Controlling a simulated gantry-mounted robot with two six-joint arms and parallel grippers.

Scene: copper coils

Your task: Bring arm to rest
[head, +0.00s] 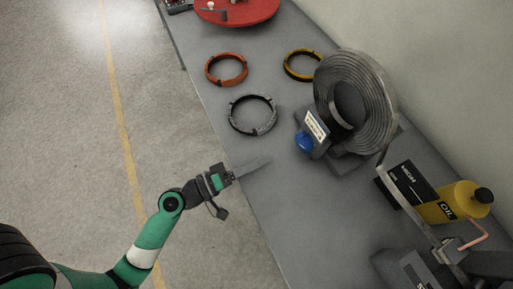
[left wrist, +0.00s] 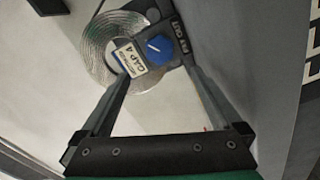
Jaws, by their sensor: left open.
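My left arm comes in from the lower left of the head view in green, white and black. My left gripper (head: 252,167) is over the near edge of the grey workbench (head: 290,215). In the left wrist view its two long fingers (left wrist: 158,78) stand well apart, with nothing held between them. Beyond the fingertips in that view is the coil stand, with a blue knob (left wrist: 159,48) and a white label (left wrist: 128,58). The right gripper is not in view.
A large grey metal coil (head: 375,90) stands on the bench. Orange (head: 210,76), grey (head: 234,120) and yellow (head: 289,69) rings lie behind it. A red round plate (head: 258,12) is at the back. The floor is clear at left.

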